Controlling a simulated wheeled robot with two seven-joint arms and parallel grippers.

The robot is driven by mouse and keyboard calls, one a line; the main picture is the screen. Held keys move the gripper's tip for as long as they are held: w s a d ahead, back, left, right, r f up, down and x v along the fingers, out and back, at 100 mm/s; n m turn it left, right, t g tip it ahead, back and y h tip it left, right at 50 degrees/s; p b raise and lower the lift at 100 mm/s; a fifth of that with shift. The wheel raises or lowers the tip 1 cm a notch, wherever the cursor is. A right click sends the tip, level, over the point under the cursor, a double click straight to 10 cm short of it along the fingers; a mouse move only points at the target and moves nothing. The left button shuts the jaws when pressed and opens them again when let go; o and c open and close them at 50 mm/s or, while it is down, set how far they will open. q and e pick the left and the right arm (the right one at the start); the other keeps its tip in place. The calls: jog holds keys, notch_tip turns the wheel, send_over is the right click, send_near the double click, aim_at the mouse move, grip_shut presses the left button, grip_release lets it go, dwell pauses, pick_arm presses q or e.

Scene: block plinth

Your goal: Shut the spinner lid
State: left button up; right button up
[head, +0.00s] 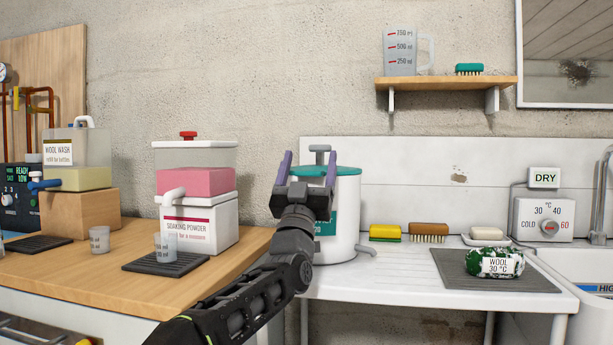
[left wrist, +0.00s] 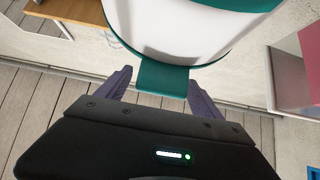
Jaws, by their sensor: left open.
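The spinner (head: 345,215) is a white drum with a teal label, standing at the left end of the white counter. Its teal lid (head: 345,170) lies across the top; I cannot tell whether it is fully down. A grey fitting (head: 319,150) shows above it. My left gripper (head: 307,172) is in front of the drum, fingers pointing up, open, and hides part of the drum and lid. In the left wrist view a teal tab (left wrist: 165,78) on the lid's rim shows between the open fingers (left wrist: 160,85); contact is not clear. My right gripper is not in view.
On the wooden counter (head: 125,275), left, stand a pink-filled soaking powder dispenser (head: 195,182), a wool wash dispenser (head: 75,178) and small cups.

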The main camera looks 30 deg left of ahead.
pick_arm(q)
jog(key=v, duration=0.7)
jog(key=shift+s, duration=0.15)
dwell(0.4)
